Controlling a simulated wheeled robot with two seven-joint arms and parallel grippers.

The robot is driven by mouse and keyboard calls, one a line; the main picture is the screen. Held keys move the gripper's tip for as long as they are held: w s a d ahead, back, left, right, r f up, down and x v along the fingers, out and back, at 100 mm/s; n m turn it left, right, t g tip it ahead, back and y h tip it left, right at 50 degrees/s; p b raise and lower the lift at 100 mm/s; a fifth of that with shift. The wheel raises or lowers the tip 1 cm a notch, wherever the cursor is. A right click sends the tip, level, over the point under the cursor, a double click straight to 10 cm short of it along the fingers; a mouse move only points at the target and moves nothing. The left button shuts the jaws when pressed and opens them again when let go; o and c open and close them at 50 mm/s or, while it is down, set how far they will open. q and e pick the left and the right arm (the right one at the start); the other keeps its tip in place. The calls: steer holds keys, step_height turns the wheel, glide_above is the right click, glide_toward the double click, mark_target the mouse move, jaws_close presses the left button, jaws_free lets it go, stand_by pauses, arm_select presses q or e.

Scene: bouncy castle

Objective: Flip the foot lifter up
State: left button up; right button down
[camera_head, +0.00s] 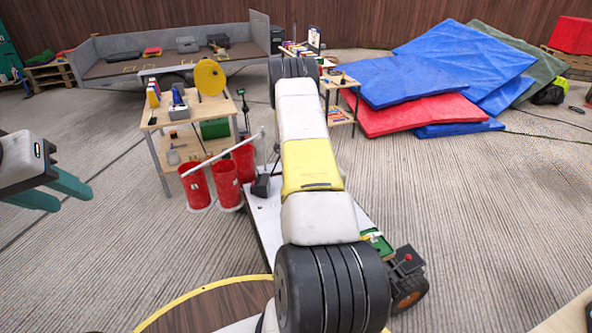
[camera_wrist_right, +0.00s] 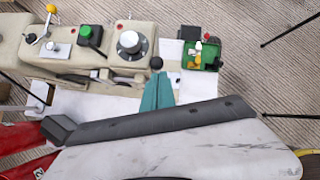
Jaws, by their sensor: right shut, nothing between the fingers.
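A beige machine (camera_wrist_right: 95,45) with knobs and levers lies across the upper left of the right wrist view. A lever with a yellow ball (camera_wrist_right: 51,10) stands at its far left; I cannot tell for sure which part is the foot lifter. My right gripper (camera_wrist_right: 160,77) is shut and empty, its teal tips close to a small black knob (camera_wrist_right: 156,62) at the machine's right end; contact cannot be told. In the head view my right arm hides the machine and that gripper. My left gripper (camera_head: 62,196) is open and empty at the left edge, over the floor.
A white worktop (camera_head: 268,222) lies beneath my right arm, with a green tray (camera_wrist_right: 201,55) of small items. Red buckets (camera_head: 226,181) with a pale bar across them stand to the left, before a wooden table (camera_head: 152,120). Open floor lies at right.

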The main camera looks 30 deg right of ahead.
steer(key=d+y, duration=0.1)
steer(key=d+r+y, duration=0.1)
steer(key=d+y, duration=0.1)
steer(key=shift+s+d+r+y, duration=0.25)
steer(key=shift+d+r+y, duration=0.05)
steer(key=shift+r+y, duration=0.1)
steer(key=shift+s+d+r+t+y, duration=0.15)
steer(key=shift+d+y, duration=0.4)
steer(key=shift+d, duration=0.55)
steer(key=shift+s+d+r+t+y, duration=0.15)
steer(key=shift+d+y, duration=0.4)
steer(key=shift+d, duration=0.55)
